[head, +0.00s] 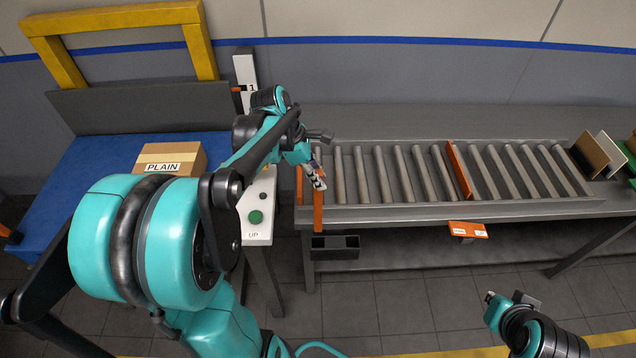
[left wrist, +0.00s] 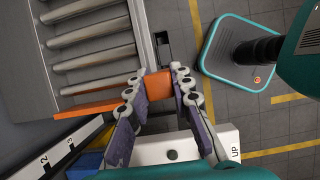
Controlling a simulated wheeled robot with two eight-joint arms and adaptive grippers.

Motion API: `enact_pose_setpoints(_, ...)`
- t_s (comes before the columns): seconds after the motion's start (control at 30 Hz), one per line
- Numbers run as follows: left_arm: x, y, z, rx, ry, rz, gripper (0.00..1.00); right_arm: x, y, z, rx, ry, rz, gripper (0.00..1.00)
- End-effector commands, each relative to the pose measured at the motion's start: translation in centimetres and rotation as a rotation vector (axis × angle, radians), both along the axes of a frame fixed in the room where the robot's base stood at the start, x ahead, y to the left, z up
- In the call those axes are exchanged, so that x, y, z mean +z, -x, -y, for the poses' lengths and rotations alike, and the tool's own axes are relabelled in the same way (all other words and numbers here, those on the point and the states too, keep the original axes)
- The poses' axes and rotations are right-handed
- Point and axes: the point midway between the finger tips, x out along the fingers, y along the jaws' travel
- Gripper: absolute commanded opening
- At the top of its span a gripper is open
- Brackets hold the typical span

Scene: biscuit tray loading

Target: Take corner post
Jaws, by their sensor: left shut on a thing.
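The corner post (head: 318,208) is an orange upright bar at the near left end of the roller conveyor. In the left wrist view its orange top (left wrist: 158,84) sits between the fingertips. My left gripper (head: 316,173) is shut on the post, which still stands beside the conveyor end in the head view. The gripper also shows in the left wrist view (left wrist: 160,88), with a finger on each side of the post. My right gripper is not visible.
The roller conveyor (head: 400,208) has an orange crossbar (head: 458,170) among its rollers. A black open holder (head: 335,254) hangs below its front edge. A white button stand (head: 262,232) is close to the left. A carton (head: 190,152) marked PLAIN lies on a blue table (head: 92,160).

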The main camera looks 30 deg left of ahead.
Motion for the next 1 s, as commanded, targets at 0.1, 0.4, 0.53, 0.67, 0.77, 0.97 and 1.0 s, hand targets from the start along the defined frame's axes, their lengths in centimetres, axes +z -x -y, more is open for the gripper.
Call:
enact_pose_setpoints(0.1,1.3,0.0,0.0,0.0,0.0,0.0,0.0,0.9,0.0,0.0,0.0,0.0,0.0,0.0)
enact_pose_setpoints(0.4,3.8,0.0,0.0,0.0,0.0,0.0,0.0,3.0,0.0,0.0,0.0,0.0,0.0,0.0)
enact_pose_setpoints(0.53,4.9,0.0,0.0,0.0,0.0,0.0,0.0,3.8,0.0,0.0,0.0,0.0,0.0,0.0)
enact_pose_setpoints(0.67,6.0,0.0,0.0,0.0,0.0,0.0,0.0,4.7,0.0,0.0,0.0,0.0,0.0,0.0)
enact_pose_setpoints(0.77,6.8,0.0,0.0,0.0,0.0,0.0,0.0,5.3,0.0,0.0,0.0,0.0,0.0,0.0)
enact_pose_setpoints(0.97,8.5,0.0,0.0,0.0,0.0,0.0,0.0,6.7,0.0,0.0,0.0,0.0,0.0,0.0)
enact_pose_setpoints(1.0,8.9,0.0,0.0,0.0,0.0,0.0,0.0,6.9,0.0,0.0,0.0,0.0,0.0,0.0)
